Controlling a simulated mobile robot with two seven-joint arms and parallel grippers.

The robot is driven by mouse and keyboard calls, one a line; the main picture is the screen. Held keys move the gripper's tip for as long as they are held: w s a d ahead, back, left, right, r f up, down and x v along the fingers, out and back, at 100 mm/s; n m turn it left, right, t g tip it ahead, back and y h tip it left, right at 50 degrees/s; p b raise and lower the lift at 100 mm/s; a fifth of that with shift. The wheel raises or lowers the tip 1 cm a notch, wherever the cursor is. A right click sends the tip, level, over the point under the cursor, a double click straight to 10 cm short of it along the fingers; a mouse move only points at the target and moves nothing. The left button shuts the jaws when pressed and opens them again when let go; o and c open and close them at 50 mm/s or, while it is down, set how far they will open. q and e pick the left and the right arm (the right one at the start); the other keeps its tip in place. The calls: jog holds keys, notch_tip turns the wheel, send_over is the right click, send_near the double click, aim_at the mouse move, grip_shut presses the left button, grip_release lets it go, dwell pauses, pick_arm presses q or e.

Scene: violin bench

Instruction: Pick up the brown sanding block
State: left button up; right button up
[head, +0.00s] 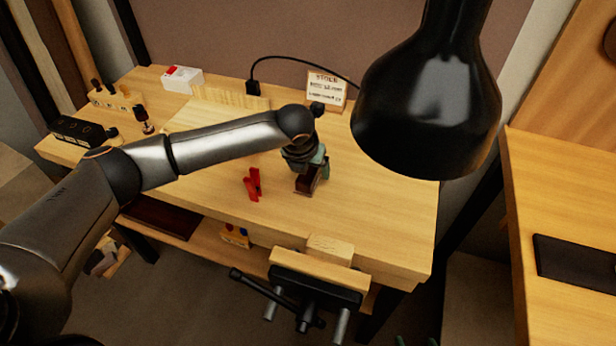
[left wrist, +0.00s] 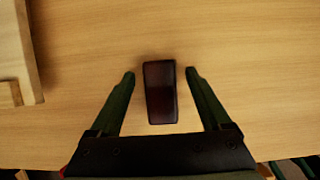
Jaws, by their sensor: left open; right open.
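The brown sanding block (head: 306,187) lies on the wooden bench, right of the red clamp. In the left wrist view the dark reddish-brown block (left wrist: 160,92) lies between the green fingers of my left gripper (left wrist: 160,74), with a gap on each side. In the head view my left gripper (head: 313,172) points down at the block and partly hides it. It is open and not closed on anything. Only the green fingertips of my right gripper (head: 416,340) show at the bottom edge, away from the bench top; it is open.
A red clamp (head: 253,184) lies just left of the block. A black lamp shade (head: 430,110) hangs over the bench's right side. A vise (head: 315,280) is at the front edge. A small sign (head: 326,90) stands behind. Bench top right of the block is clear.

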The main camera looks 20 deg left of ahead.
pick_arm(q)
grip_shut()
dwell(0.5)
jog(key=shift+r, duration=0.15)
